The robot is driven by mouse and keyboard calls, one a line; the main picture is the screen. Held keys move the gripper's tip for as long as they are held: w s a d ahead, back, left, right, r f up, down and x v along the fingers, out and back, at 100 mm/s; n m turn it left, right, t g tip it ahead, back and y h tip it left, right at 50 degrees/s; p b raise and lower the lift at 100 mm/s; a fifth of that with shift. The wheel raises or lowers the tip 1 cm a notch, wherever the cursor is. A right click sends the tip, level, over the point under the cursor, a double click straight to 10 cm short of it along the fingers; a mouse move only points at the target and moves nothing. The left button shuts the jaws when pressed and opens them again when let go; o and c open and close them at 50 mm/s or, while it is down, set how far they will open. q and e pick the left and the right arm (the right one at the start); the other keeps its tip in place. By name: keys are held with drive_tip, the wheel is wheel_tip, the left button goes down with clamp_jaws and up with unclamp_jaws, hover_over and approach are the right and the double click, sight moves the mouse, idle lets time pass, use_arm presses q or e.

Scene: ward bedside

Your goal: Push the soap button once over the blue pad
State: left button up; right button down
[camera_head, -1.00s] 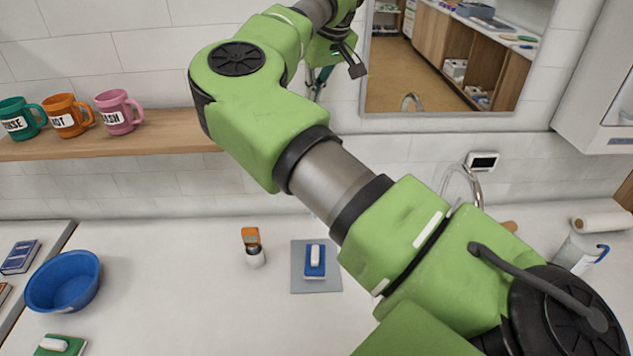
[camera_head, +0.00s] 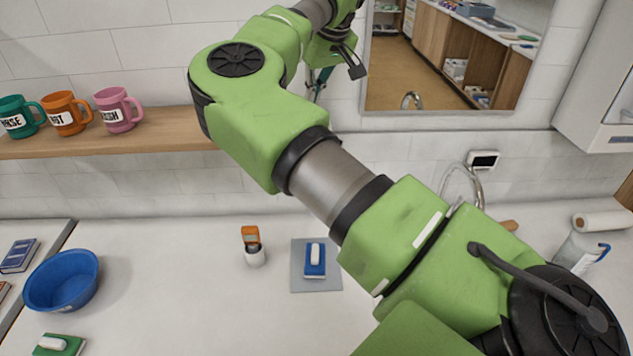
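A blue pad (camera_head: 315,271) with a white piece on top lies on the grey mat. My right arm crosses the view from the lower right to the top. Its gripper (camera_head: 345,62) is high in front of the wall by the mirror, well above and away from the bottle and pad. Its fingers are partly hidden, and its opening is unclear. My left gripper is out of view.
A blue basin (camera_head: 62,281) and a green pad with a white piece (camera_head: 58,345) are at the left. Several mugs stand on a wooden shelf (camera_head: 160,142). A tap (camera_head: 476,190) is behind my arm. The counter around the bottle is clear.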

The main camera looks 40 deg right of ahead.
drive_tip(key=shift+f, duration=0.15)
idle(0.4)
drive_tip(key=shift+f+b, duration=1.25)
drive_tip(key=shift+f, duration=0.35)
drive_tip(key=shift+r+p, duration=1.25)
drive_tip(key=shift+r, duration=0.45)
wheel_tip(320, 180, up, 2)
drive_tip(key=shift+r+p, duration=0.1)
drive_tip(key=shift+p, duration=0.75)
wheel_tip(320, 180, up, 4)
drive_tip(key=shift+f, duration=0.1)
